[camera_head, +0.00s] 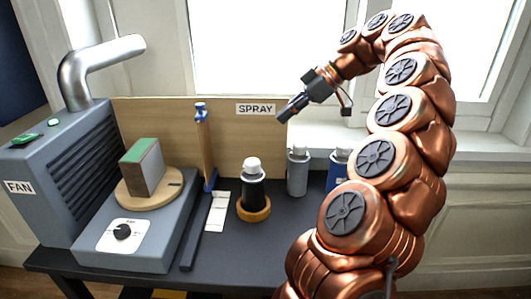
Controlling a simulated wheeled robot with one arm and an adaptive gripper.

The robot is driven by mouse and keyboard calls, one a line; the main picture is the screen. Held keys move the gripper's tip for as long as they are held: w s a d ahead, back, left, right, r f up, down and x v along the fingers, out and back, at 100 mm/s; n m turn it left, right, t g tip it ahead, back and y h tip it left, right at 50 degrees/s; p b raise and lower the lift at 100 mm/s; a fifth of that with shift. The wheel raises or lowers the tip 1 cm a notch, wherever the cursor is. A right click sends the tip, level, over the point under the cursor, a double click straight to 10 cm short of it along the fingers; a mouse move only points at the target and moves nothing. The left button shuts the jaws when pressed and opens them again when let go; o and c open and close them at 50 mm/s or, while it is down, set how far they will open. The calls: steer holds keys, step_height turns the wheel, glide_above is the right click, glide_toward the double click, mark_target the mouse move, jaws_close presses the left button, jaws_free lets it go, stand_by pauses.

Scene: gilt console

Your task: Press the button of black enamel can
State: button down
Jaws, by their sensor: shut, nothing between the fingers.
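The black enamel can (253,191) stands upright in an orange-brown ring (254,211) near the middle of the dark table. Its top is a white button or cap (252,165) above a pale shoulder. My gripper (283,115) is shut and empty. In the picture it hangs above and to the right of the can, pointing down and left, in front of the right end of the wooden back panel. It is apart from the can. Nothing covers the can in this view.
A grey can (297,174) and a blue can (337,172) stand right of the black can; my arm partly hides the blue one. A wooden panel (160,125) stands behind.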

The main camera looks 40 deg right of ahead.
glide_above(249, 160)
steer(key=s+d, duration=0.2)
steer(key=shift+w+f, duration=0.1)
steer(key=shift+f, duration=5.4)
steer(key=shift+a+f, duration=0.1)
steer(key=shift+f, duration=0.05)
